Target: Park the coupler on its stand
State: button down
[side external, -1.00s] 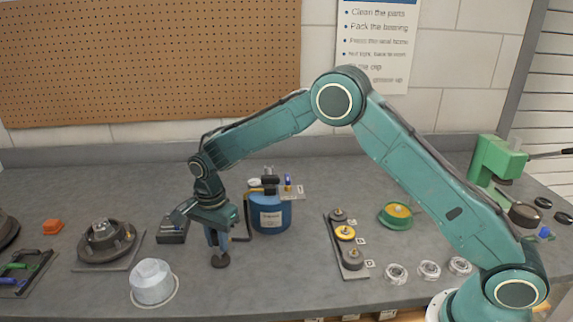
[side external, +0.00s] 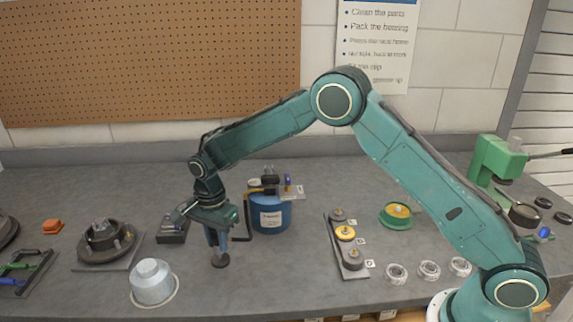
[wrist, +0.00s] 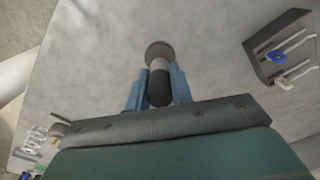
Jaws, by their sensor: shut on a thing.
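My gripper (side external: 217,243) points down over the bench, left of a blue canister (side external: 270,213). It is shut on a dark, upright tool with a round lower end (side external: 220,260), apparently the coupler. In the wrist view the fingers (wrist: 158,92) hold its dark shaft, with a pale band and a brownish round end (wrist: 160,50) beyond them. A black hose or pipe (side external: 248,222) runs from the canister down towards my gripper; whether it joins the held tool is hidden. I cannot tell for sure which thing is the stand. A small dark box (side external: 172,231) sits left of my gripper.
A plate with round parts (side external: 333,254) lies to the right. The wrist view shows a dark box with blue and white pieces (wrist: 272,68). Bench between is bare.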

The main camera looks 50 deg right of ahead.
jog(key=shift+f, duration=0.9)
dwell(2.1)
jog(key=c, duration=0.7)
grip_release()
jog(key=shift+c, duration=0.2)
jog(key=shift+r, duration=0.15)
jog(key=shift+r, duration=3.35)
